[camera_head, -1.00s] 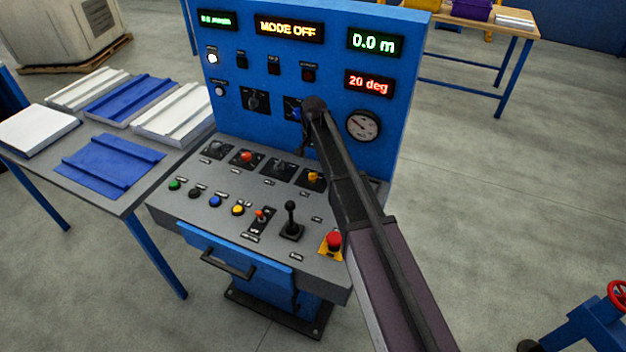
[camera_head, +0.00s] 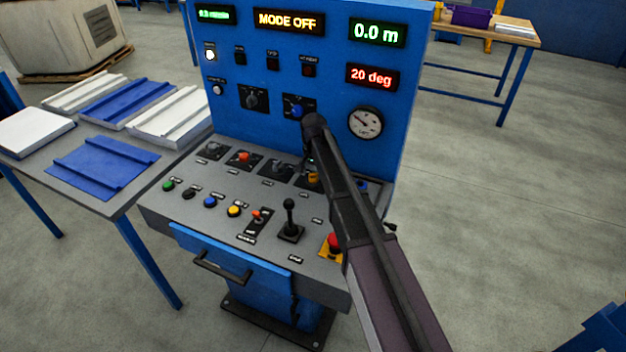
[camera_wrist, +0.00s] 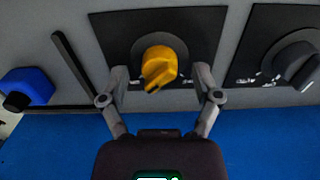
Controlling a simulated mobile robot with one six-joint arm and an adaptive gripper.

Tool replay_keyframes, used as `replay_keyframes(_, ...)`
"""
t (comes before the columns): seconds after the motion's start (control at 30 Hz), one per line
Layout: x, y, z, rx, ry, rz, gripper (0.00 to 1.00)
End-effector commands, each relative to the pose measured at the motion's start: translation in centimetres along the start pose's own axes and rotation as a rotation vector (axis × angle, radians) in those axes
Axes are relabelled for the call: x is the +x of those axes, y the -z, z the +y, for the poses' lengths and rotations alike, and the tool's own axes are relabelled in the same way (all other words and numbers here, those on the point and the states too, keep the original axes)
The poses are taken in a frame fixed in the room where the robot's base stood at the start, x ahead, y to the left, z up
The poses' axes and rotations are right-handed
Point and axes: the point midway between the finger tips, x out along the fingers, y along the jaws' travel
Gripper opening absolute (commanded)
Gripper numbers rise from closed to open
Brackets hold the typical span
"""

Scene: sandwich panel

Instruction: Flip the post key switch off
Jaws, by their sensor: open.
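A yellow rotary switch (camera_head: 313,177) is at the right end of a row of knobs on the console's sloping desk; my arm partly hides it in the head view. In the wrist view the yellow switch (camera_wrist: 157,66) sits on a black square plate, its pointer towards my gripper. My gripper (camera_wrist: 161,75) is open, with one finger on each side of the switch; I cannot tell whether they touch it. In the head view my gripper (camera_head: 308,160) is just above the desk. The labels are too small to show which switch is the post key switch.
A dark grey knob (camera_wrist: 297,64) is beside the yellow one, and a blue part (camera_wrist: 27,88) is on the other side. A black lever (camera_head: 290,218) and red emergency button (camera_head: 335,243) stand nearer the desk front. The blue upright panel (camera_head: 325,115) rises behind.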

Motion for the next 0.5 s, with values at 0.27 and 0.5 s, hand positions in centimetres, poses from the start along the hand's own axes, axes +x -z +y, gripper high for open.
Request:
replay_keyframes(0.27,0.55,0.02,0.02,0.0,0.0,0.0,0.81)
replay_keyframes(0.5,0.52,0.02,0.03,0.0,0.0,0.0,0.78)
